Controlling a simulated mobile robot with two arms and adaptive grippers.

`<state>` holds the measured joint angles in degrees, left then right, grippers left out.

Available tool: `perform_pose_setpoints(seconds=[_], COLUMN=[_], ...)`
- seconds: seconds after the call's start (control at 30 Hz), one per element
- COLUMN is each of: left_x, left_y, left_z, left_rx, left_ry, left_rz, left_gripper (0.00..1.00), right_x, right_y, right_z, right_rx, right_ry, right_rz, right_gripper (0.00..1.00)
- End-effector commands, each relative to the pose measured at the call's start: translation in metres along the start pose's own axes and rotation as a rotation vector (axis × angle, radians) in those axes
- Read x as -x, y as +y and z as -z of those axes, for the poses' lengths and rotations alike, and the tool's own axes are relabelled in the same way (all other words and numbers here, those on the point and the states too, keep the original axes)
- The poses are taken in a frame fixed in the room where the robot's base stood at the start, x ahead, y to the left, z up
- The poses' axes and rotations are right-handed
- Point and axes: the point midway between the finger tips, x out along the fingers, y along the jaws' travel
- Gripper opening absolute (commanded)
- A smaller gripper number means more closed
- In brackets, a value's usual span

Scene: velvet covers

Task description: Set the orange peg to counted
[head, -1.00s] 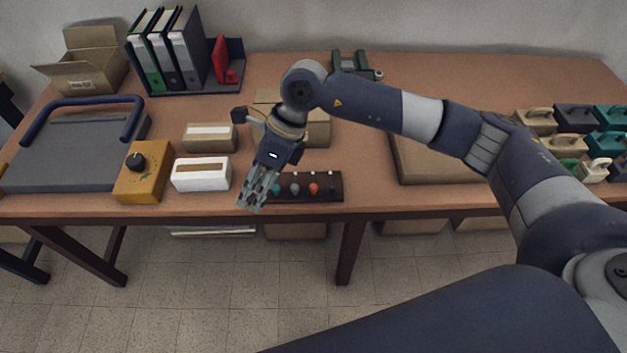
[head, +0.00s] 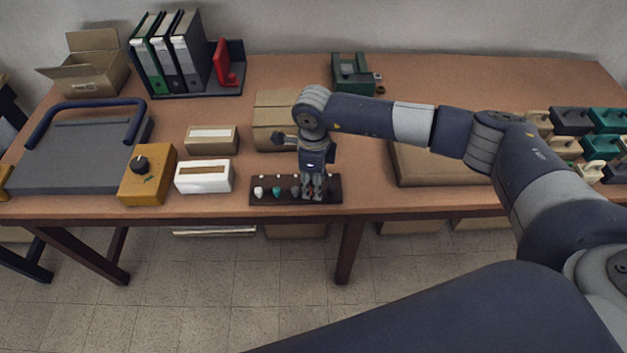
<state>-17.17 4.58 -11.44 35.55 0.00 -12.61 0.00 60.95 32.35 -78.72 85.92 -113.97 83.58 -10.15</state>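A dark brown peg board (head: 265,201) lies near the table's front edge. A white peg (head: 259,192), a teal peg (head: 277,191) and a grey peg (head: 295,191) stand in a row on it, left of my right gripper. My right gripper (head: 312,192) points down over the right part of the board, where the orange peg is. Its fingers hide most or all of that peg, and I cannot tell whether they touch it or are closed on it. No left gripper shows.
A white box (head: 204,177) and a yellow box with a black knob (head: 136,186) stand left of the board. A cardboard box (head: 271,121) is behind it. A flat cardboard box (head: 420,170) lies to the right.

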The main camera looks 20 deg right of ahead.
Motion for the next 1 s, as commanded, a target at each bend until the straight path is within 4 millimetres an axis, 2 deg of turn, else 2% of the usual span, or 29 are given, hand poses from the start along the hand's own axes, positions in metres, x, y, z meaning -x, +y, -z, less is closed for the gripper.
perform_pose_setpoints(seconds=[0.13, 0.4, 0.43, 0.6, 0.8, 1.0], left_x=[0.003, 0.002, 0.002, 0.002, 0.000, -0.021], left_y=[0.000, 0.000, 0.000, 0.000, 0.000, 0.001], left_z=[0.000, 0.000, 0.000, 0.000, 0.000, -0.002], left_rx=[0.000, 0.000, 0.000, 0.000, 0.000, 0.000], left_ry=[0.000, 0.000, 0.000, 0.000, 0.000, 0.000], left_rz=[0.000, 0.000, 0.000, 0.000, 0.000, -0.001], left_gripper=[0.40, 0.40, 0.40, 0.40, 0.40, 0.40], right_x=[-0.010, -0.012, -0.012, -0.012, -0.013, -0.018], right_y=[0.000, 0.000, 0.000, 0.000, -0.001, -0.021], right_z=[0.000, 0.000, 0.000, 0.000, -0.001, -0.004], right_rx=[0.000, 0.001, 0.001, 0.001, 0.000, -0.002], right_ry=[-0.001, -0.001, -0.001, -0.001, -0.001, 0.001], right_rz=[-0.001, 0.000, 0.000, 0.000, 0.000, 0.005], right_gripper=[0.37, 0.37, 0.35, 0.00, 0.00, 0.00])
